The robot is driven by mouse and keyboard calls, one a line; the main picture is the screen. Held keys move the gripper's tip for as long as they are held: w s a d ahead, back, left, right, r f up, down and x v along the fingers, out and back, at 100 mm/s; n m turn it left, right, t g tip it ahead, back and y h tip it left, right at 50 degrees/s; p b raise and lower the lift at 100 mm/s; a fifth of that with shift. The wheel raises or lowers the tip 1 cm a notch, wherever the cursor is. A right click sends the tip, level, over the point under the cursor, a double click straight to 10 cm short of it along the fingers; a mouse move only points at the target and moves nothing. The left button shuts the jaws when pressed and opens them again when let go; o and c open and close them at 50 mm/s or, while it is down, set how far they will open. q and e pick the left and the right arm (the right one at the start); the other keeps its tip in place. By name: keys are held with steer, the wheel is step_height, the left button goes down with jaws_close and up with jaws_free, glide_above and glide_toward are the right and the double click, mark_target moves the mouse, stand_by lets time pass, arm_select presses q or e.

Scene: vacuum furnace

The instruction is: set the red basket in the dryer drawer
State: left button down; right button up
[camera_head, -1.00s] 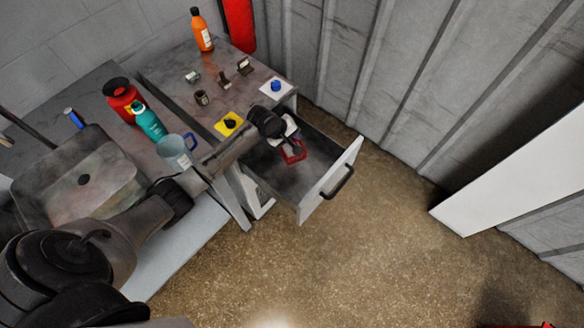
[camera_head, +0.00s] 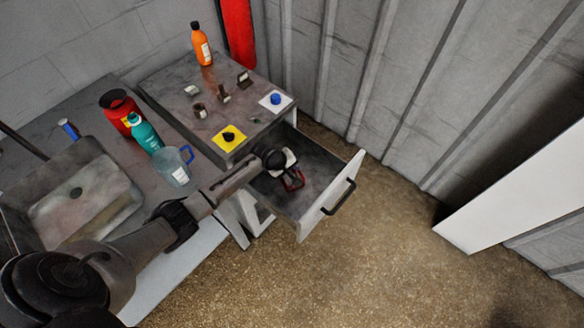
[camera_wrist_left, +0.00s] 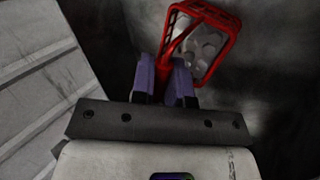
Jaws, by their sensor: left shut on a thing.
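The red basket (camera_head: 293,183) is small, with an open red frame, and is inside the outline of the open drawer (camera_head: 325,172). In the left wrist view the basket (camera_wrist_left: 232,42) shows grey round shapes within its frame and looks tilted. My left gripper (camera_head: 288,171) reaches over the drawer from the left. In the wrist view its purple-grey fingers (camera_wrist_left: 165,80) are shut on the basket's red handle. The gripper and wrist hide part of the basket in the head view. I cannot tell whether the basket touches the drawer floor. My right gripper is not in view.
The drawer's front panel with a black handle (camera_head: 339,197) stands out over bare floor. On the top above are a yellow pad (camera_head: 238,146), a white pad with a blue knob (camera_head: 275,99) and an orange bottle (camera_head: 201,46). A clear jug (camera_head: 175,167) stands near my left arm.

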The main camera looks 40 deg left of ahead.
arm_select(q)
steer(key=shift+w, duration=0.1)
steer(key=c, duration=1.1)
jaws_free()
steer(key=shift+s+a+r, duration=0.1)
steer(key=shift+s+r, duration=0.1)
steer(key=shift+r, duration=0.25)
steer(key=shift+p+v, duration=1.9)
steer(key=shift+v, duration=3.7)
steer(key=s+d+f+m+g, duration=0.25)
steer(key=s+d+m, duration=0.65)
steer(key=s+d, duration=0.6)
steer(key=s+r+m+y, duration=0.1)
steer(key=s+r+m, duration=0.2)
steer(key=s, duration=0.4)
steer(key=s+r+m+y, duration=0.1)
steer(key=s+r+m, duration=0.2)
steer(key=s, duration=0.4)
steer(key=shift+s+d, duration=0.15)
steer(key=shift+d, duration=0.2)
